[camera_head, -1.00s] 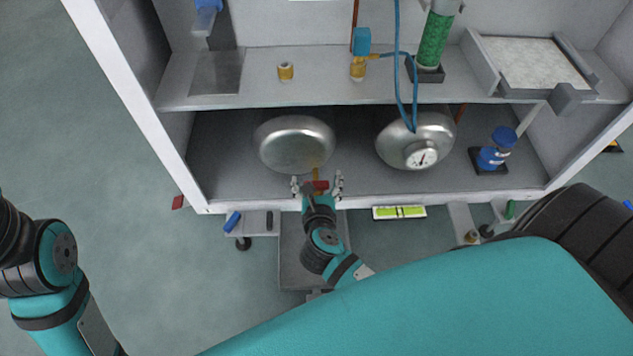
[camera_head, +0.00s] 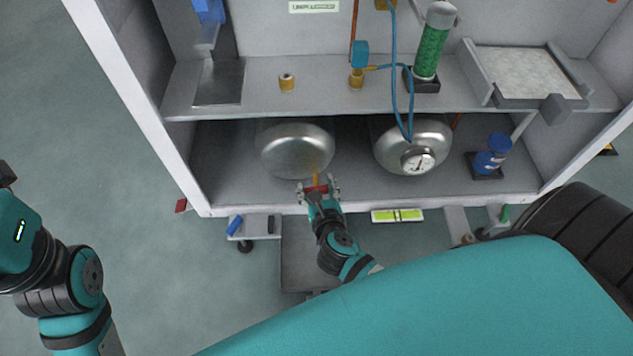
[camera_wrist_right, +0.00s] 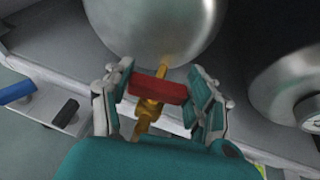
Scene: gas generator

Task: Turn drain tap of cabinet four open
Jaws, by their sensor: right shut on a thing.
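The drain tap has a red bar handle (camera_wrist_right: 158,91) on a brass valve body (camera_wrist_right: 148,115). It sits under the left rounded steel tank (camera_head: 298,150) on the cabinet's lower level. The red handle (camera_head: 316,189) lies across the brass pipe (camera_head: 316,176). My right gripper (camera_head: 318,190) is at the cabinet's front edge, with its fingers shut on the two ends of the handle. In the right wrist view my right gripper (camera_wrist_right: 160,92) has one finger on each side of the handle.
A second tank (camera_head: 425,140) with a gauge (camera_head: 418,163) stands to the right. A blue bottle (camera_head: 493,152) is at the lower right. The shelf (camera_head: 320,95) above holds a green column (camera_head: 432,50) and blue tubing (camera_head: 394,60). A spirit level (camera_head: 398,215) lies at the front.

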